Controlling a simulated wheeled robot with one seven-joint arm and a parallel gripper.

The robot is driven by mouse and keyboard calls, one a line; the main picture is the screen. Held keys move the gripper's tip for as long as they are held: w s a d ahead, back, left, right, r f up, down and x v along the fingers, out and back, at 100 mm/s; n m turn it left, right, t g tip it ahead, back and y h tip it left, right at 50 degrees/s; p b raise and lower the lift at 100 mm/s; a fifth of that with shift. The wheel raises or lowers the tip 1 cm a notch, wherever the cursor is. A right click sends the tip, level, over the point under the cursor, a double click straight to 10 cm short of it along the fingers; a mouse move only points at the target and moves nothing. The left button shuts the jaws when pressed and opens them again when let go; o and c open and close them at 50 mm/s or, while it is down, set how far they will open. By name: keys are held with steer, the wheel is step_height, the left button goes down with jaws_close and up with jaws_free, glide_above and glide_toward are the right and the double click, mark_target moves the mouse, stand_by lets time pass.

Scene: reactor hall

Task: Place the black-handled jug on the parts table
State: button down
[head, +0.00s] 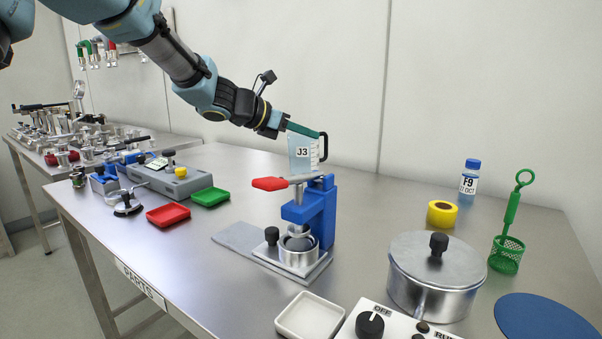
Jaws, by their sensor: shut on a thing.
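A clear jug (301,160) with a white J3 label, measuring marks and a dark handle (324,148) on its right is in the head view. My gripper (287,126) is shut on it at its top, near the dark green rim. The jug looks upright, and its lower part is hidden behind the red lever of a blue press (317,212). I cannot tell whether its base touches the table. The parts table (215,275) is a metal top with a PARTS label on its front edge.
Red (168,215) and green (210,197) trays lie left of the press. A lidded pot (430,275), yellow roll (441,213), F9 bottle (469,180), green basket (507,254) and white dish (309,316) stand right and front. Bare tabletop shows behind the press and front left.

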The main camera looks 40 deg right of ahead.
mark_target(306, 156)
step_height(306, 156, down, 6)
steer(key=shift+r, duration=0.1)
steer(key=c, duration=1)
jaws_free()
steer(key=b+v, duration=0.1)
steer(key=v, duration=1.1)
steer(key=shift+a+b, duration=0.1)
steer(key=shift+b, duration=0.25)
steer(key=shift+a, duration=0.1)
